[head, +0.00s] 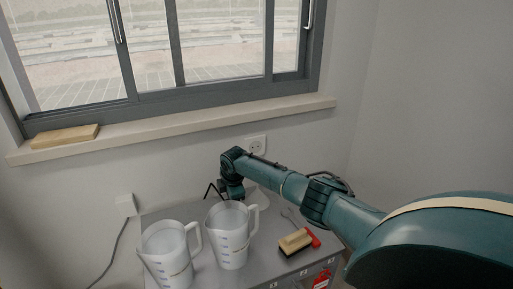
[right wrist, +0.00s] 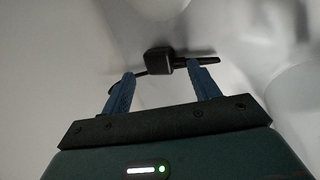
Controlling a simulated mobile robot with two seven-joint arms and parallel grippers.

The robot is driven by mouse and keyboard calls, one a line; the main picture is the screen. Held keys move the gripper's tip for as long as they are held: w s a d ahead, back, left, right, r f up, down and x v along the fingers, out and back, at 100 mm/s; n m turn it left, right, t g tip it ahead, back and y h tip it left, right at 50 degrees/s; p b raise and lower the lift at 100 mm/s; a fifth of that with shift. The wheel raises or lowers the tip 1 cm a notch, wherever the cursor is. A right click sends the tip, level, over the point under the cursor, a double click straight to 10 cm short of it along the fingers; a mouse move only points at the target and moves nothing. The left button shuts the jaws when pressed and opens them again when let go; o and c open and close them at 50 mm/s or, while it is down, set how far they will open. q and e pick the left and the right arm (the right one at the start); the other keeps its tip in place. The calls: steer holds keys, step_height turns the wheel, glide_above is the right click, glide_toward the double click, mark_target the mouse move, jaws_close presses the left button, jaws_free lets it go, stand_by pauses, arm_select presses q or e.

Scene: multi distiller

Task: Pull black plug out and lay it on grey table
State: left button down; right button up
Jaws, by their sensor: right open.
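The black plug (right wrist: 160,60) shows in the right wrist view, a small dark block with a dark cable, against a pale surface. I cannot tell whether it sits in a socket. My right gripper (right wrist: 163,82) is open, with its two blue fingers on either side just below the plug; nothing is clearly held. In the head view the end of my right arm reaches down behind the jugs, and the plug is not clearly seen there. The grey table (head: 188,210) stands against the wall under the window. My left gripper is not in view.
Two white measuring jugs (head: 168,258) (head: 229,238) stand close to my right arm's end. A brush (head: 295,241) and a red-handled tool (head: 312,237) lie on the table's right side. A wall socket (head: 256,145) is above; a white outlet (head: 125,204) with a cord is at left.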

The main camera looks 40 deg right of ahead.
arm_select(q)
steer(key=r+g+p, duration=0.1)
steer(key=p, duration=0.4)
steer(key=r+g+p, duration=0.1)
steer(key=p, duration=0.4)
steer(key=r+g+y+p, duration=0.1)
steer(key=p, duration=0.4)
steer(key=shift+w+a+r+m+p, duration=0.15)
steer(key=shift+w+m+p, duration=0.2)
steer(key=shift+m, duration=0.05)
arm_select(e)
steer(key=w+d+r+v, duration=0.1)
steer(key=w+v, duration=0.2)
steer(key=v, duration=1.9)
steer(key=shift+w+r, duration=0.15)
steer(key=shift+r, duration=0.1)
steer(key=shift+d, duration=0.15)
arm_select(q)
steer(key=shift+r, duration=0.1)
